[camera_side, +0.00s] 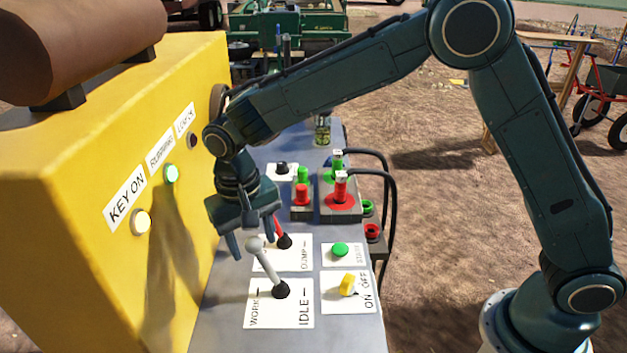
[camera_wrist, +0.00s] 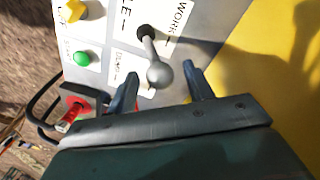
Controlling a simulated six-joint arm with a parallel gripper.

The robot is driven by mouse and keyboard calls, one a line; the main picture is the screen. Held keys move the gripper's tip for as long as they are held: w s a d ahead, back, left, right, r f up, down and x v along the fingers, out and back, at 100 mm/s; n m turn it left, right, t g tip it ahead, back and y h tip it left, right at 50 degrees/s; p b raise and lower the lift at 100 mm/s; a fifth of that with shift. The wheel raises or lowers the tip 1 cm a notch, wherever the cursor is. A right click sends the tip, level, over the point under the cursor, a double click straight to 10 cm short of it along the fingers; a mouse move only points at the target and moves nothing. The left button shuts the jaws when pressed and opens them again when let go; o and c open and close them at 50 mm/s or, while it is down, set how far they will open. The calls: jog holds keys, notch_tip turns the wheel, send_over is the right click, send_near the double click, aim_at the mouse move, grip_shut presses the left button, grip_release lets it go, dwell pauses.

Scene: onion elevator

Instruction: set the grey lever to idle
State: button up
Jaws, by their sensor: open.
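The grey lever (camera_side: 267,264) rises from a black boot on a white plate marked WORK and IDLE. It leans left in the side view, toward the WORK mark and away from IDLE. Its round knob also shows in the wrist view (camera_wrist: 160,73), between the two fingertips in the picture. My gripper (camera_side: 249,241) is open, pointing down with its fingers close around the knob. In the wrist view the gripper (camera_wrist: 160,76) shows a gap on both sides of the knob; I see no clear contact.
A red lever (camera_side: 279,234) on the DUMP plate stands just behind, partly hidden by my gripper. A green button (camera_side: 340,249) and yellow switch (camera_side: 347,285) lie to the right. The yellow cabinet (camera_side: 60,200) walls off the left. Cabled red and green plugs (camera_side: 341,188) stand farther back.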

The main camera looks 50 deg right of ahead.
jog(key=shift+c, duration=0.4)
grip_shut()
